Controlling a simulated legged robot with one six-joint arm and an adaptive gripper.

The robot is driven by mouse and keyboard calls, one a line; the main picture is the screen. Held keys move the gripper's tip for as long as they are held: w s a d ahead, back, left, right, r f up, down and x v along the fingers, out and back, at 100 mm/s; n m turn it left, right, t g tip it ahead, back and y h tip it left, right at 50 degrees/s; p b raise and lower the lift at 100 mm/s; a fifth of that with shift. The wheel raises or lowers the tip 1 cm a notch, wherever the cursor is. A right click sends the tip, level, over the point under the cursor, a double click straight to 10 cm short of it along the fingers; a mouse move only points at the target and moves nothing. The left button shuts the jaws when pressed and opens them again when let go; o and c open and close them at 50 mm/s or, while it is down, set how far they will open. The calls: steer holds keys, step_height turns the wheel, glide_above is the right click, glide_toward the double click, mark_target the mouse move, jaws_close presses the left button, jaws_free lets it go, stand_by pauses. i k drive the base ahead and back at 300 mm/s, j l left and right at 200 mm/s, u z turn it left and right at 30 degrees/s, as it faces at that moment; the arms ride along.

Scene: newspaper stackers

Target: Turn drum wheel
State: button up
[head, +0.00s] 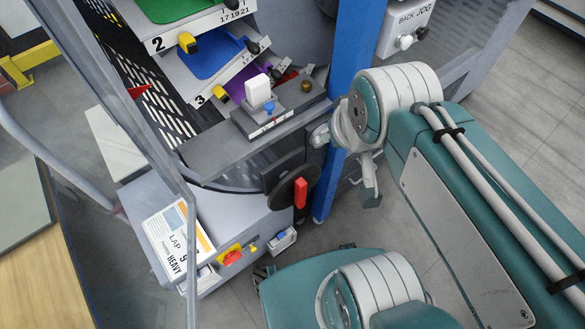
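The drum wheel appears to be the dark round disc (273,179) on the front of the machine, left of the blue post. A red handle (300,193) stands out from its right side. My arm comes in from the right, and a teal joint of mine fills the bottom middle, below the wheel. Small dark parts show at the edge of that joint and may belong to my gripper (264,272), but most of it is hidden. I cannot make out its fingers. Nothing of mine visibly touches the red handle.
The blue post (365,40) stands close right of the wheel. A grey cabinet with a label (180,238) and a red knob (232,257) lies lower left. A clear panel edge (192,250) runs down the left. Numbered trays (200,15) sit above.

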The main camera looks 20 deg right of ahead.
mark_target(294, 186)
steer(key=k+j+u, duration=0.1)
steer(key=k+j, duration=0.75)
